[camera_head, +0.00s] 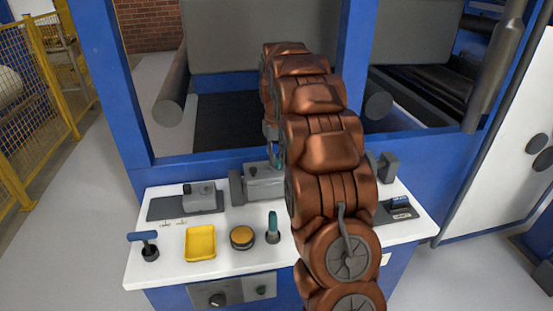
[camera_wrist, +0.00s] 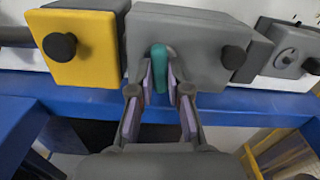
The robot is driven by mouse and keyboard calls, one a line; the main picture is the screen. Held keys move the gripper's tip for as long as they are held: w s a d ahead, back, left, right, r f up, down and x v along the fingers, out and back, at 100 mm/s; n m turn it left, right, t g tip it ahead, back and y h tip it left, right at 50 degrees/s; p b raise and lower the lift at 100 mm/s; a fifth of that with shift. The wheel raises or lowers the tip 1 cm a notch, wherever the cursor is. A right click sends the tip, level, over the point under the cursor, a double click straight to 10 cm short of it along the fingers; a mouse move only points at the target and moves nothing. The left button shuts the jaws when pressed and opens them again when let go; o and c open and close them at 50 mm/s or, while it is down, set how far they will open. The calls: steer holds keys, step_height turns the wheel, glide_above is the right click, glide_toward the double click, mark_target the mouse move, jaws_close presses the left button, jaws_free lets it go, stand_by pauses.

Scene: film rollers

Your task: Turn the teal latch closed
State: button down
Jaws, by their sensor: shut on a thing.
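The teal latch (camera_wrist: 160,66) is on the front of a grey box (camera_wrist: 196,36) in the wrist view. It lies up and down in that picture, with its rounded end at the top. My gripper (camera_wrist: 161,76) has a finger on each side of the latch and is shut on it. In the head view my gripper (camera_head: 272,148) is just above the grey box (camera_head: 264,184) on the white bench. My brown arm hides part of that box, and only a sliver of teal shows there.
The white bench (camera_head: 170,272) also holds a blue-handled lever (camera_head: 144,239), a yellow tray (camera_head: 200,243), a round yellow-topped button (camera_head: 242,237) and a separate teal-handled lever (camera_head: 272,225). A yellow box (camera_wrist: 85,45) stands beside the grey box. Blue frame posts (camera_head: 106,75) rise behind.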

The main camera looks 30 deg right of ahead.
mark_target(277, 159)
steer(key=shift+m, duration=0.5)
steer(key=c, duration=1.1)
jaws_free()
steer(key=shift+r, duration=0.1)
steer(key=shift+r, duration=5.95)
